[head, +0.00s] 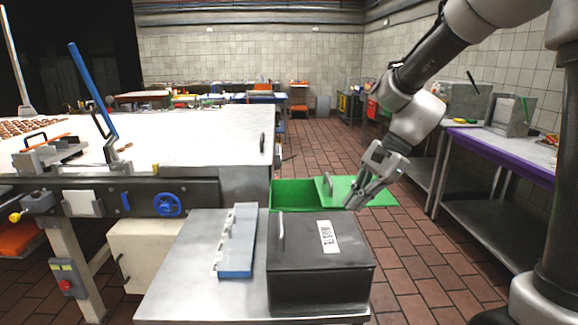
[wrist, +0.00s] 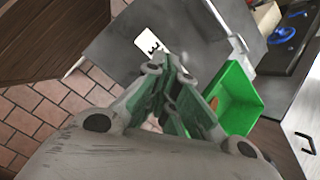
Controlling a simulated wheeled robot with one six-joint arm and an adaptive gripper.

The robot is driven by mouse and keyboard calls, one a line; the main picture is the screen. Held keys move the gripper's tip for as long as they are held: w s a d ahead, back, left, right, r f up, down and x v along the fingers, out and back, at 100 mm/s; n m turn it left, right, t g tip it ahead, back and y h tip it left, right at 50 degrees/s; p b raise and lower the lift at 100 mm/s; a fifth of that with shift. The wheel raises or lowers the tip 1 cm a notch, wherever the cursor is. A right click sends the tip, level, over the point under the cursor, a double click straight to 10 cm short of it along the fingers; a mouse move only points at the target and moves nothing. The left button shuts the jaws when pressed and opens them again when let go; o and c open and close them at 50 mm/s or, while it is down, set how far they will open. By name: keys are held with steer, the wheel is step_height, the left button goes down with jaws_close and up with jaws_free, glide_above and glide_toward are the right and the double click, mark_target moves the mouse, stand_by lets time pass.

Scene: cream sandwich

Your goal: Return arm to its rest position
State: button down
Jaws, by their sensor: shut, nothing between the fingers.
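My gripper (head: 361,194) hangs at the end of my arm in the head view, pointing down and to the left. It is above the right side of a green bin (head: 290,197) with a green lid piece (head: 340,184). The gripper is shut and holds nothing. In the wrist view the fingers (wrist: 164,112) are closed together, with the green bin (wrist: 240,100) to their right. Something orange lies inside the bin. My arm comes in from the upper right.
A dark lidded box (head: 320,262) with a white label stands in front of the green bin. A grey-blue bar (head: 237,243) lies on the metal table (head: 185,270) to its left. A purple-edged table (head: 500,150) is at right. Brick floor between is clear.

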steer(key=s+d+r+n+t+h, duration=0.2)
steer(key=s+d+n, duration=0.4)
steer(key=s+d, duration=0.3)
steer(key=s+d+r+n+t+h, duration=0.3)
steer(key=s+d+r+n+h, duration=0.1)
steer(key=s+d, duration=0.4)
steer(key=shift+s+d+r+n, duration=0.4)
steer(key=shift+d+r+n, duration=0.1)
steer(key=shift+d+n, duration=0.4)
